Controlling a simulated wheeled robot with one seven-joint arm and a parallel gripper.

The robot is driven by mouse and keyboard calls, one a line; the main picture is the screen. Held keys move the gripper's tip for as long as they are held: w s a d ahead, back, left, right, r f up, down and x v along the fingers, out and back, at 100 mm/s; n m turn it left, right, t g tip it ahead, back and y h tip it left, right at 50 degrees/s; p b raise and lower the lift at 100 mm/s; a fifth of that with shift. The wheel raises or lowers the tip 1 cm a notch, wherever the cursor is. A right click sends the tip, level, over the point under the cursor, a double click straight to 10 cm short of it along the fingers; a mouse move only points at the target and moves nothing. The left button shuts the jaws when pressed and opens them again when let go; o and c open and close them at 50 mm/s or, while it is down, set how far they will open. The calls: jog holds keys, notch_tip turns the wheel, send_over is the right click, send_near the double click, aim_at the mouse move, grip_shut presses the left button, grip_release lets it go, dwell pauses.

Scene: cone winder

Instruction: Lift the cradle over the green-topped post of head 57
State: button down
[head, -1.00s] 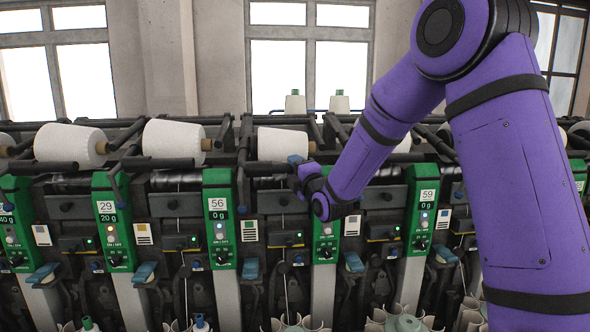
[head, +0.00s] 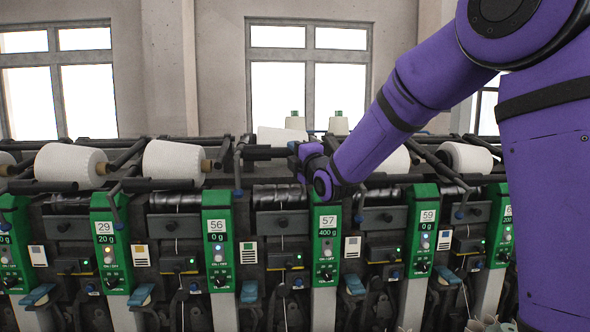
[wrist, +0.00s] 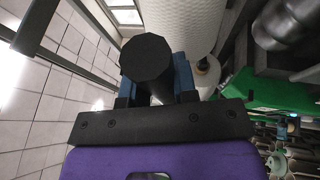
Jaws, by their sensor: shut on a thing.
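The cradle of head 57 (head: 262,154) is a dark bar with a white yarn cone (head: 276,136) behind it. My gripper (head: 298,152) is shut on the right end of this bar. In the wrist view the round black bar end (wrist: 147,58) sits between the blue fingers, with the white cone (wrist: 188,25) beside it. The green-topped post of head 57 (head: 327,248) stands below and slightly right of my gripper, labelled 57 and 400 g. The cradle is higher than the neighbouring cradles. My wrist hides what lies directly behind it.
Head 56 (head: 217,250) stands left and head 59 (head: 424,240) right, with similar green panels. A neighbouring cradle bar (head: 160,162) with its cone (head: 172,160) is at the left. Another cone (head: 466,157) lies at the right. Open air is above the machine.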

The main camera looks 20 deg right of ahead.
jog(key=c, duration=0.9)
grip_release()
jog(key=v, duration=1.1)
dwell(0.4)
jog(key=s+d+f+m+g+h, duration=0.1)
jog(key=s+m+g, duration=0.4)
jog(key=s, duration=0.6)
jog(key=s+d+f+m+g+h, duration=0.2)
jog(key=s+m+g, duration=0.3)
jog(key=s+m, duration=0.4)
jog(key=s+d+f+m+g+h, duration=0.1)
jog(key=s+f+m+g, duration=0.3)
jog(key=s+m, duration=0.3)
jog(key=s+g, duration=0.1)
jog(key=s, duration=0.4)
jog(key=shift+s+d+m, duration=0.25)
jog(key=shift+s+m, duration=0.05)
jog(key=shift+s, duration=0.05)
